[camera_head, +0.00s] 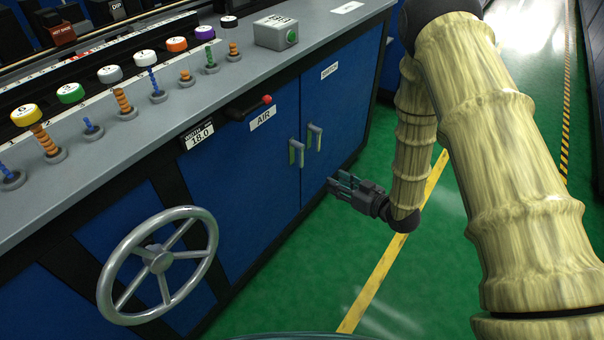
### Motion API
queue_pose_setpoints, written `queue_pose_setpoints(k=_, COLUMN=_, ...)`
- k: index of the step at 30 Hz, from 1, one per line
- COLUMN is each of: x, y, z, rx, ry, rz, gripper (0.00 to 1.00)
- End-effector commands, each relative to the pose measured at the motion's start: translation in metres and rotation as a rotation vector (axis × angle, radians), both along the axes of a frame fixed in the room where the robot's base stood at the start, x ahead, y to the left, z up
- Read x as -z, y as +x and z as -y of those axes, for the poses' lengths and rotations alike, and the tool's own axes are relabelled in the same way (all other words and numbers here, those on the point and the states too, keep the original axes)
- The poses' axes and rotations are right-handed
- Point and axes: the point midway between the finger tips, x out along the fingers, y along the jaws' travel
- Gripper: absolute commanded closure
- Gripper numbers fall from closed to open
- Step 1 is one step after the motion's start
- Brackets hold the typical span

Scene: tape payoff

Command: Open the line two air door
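The blue air door (255,180) is on the front of the machine, under a white label (263,118) reading AIR. It looks closed, flush with the cabinet front. Its upright metal handle (296,153) is at its right edge. Beside it stands a similar handle (314,138) on the neighbouring door (335,115), labelled SWITCH. My gripper (336,186) is low in front of the doors, below and right of both handles, and looks apart from them. Its fingers point left toward the cabinet. It is small and dark here, and its finger gap is unclear.
A large grey handwheel (160,262) sticks out at the lower left. A lever with a red knob (267,99) juts out above the AIR label. Several pegs with coloured caps stand on the grey top (210,85). Green floor (440,270) with a yellow line lies right.

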Motion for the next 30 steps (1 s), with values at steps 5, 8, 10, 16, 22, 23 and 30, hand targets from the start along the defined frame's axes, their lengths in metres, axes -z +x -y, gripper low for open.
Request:
queue_pose_setpoints(k=5, x=0.007, y=0.021, z=-0.016, rx=-0.103, ry=0.06, rz=0.117, gripper=0.64)
queue_pose_setpoints(k=8, x=0.003, y=0.028, z=-0.022, rx=-0.149, ry=0.087, rz=0.162, gripper=0.64)
queue_pose_setpoints(k=10, x=0.0, y=0.03, z=-0.025, rx=-0.174, ry=0.101, rz=0.185, gripper=0.64)
queue_pose_setpoints(k=16, x=-0.006, y=0.034, z=-0.03, rx=-0.209, ry=0.12, rz=0.214, gripper=0.64)
queue_pose_setpoints(k=22, x=-0.007, y=0.044, z=-0.044, rx=-0.212, ry=0.122, rz=0.218, gripper=0.64)
queue_pose_setpoints(k=23, x=-0.006, y=0.046, z=-0.048, rx=-0.212, ry=0.121, rz=0.219, gripper=0.64)
queue_pose_setpoints(k=30, x=-0.005, y=0.069, z=-0.08, rx=-0.212, ry=0.121, rz=0.218, gripper=0.64)
